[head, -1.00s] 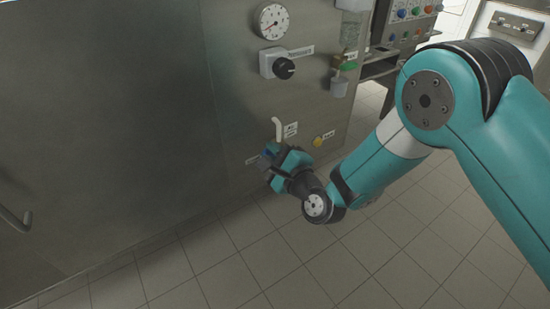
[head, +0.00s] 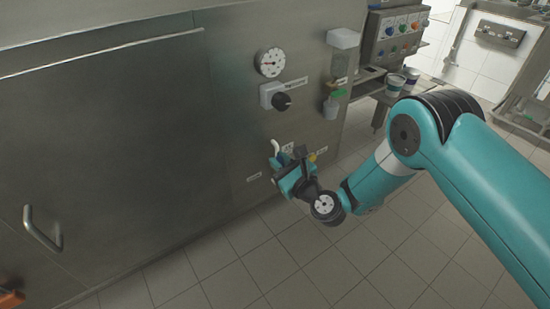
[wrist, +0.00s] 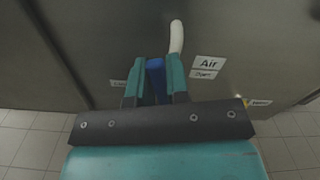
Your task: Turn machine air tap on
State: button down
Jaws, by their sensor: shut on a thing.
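The air tap has a blue handle (wrist: 156,74) and a white curved pipe (wrist: 176,38) above it to the right. In the wrist view the "Air" and "Open" labels (wrist: 207,68) are right of the tap, and a partly hidden label (wrist: 118,83) is to its left. My gripper (wrist: 155,82) is shut on the blue handle, with one teal finger on each side of it. In the head view my gripper (head: 277,166) is at the steel panel, just below the white pipe (head: 275,146), and covers most of the handle.
Above the tap on the panel are a round gauge (head: 270,62) and a black rotary knob (head: 282,101). A small yellow knob (head: 312,157) is close to the right of my gripper. A door handle (head: 42,230) sticks out at the left. The tiled floor (head: 240,285) below is clear.

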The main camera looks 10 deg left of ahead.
jog(key=shift+w+d+f+m+p, duration=0.2)
jog(key=shift+d+m, duration=0.15)
jog(key=shift+m, duration=0.45)
jog(key=shift+w+d+f+m+p, duration=0.1)
jog(key=shift+w+d+m+p, duration=0.15)
jog(key=shift+m, duration=0.55)
jog(key=c, duration=1.1)
grip_release()
jog(key=shift+r, duration=0.2)
jog(key=b+v, duration=0.1)
jog(key=b, duration=0.2)
jog(key=b+v, duration=0.2)
jog(key=b, duration=0.1)
jog(key=shift+w+d+f, duration=0.1)
jog(key=shift+f, duration=0.2)
jog(key=shift+d+b, duration=0.1)
jog(key=shift+b, duration=0.75)
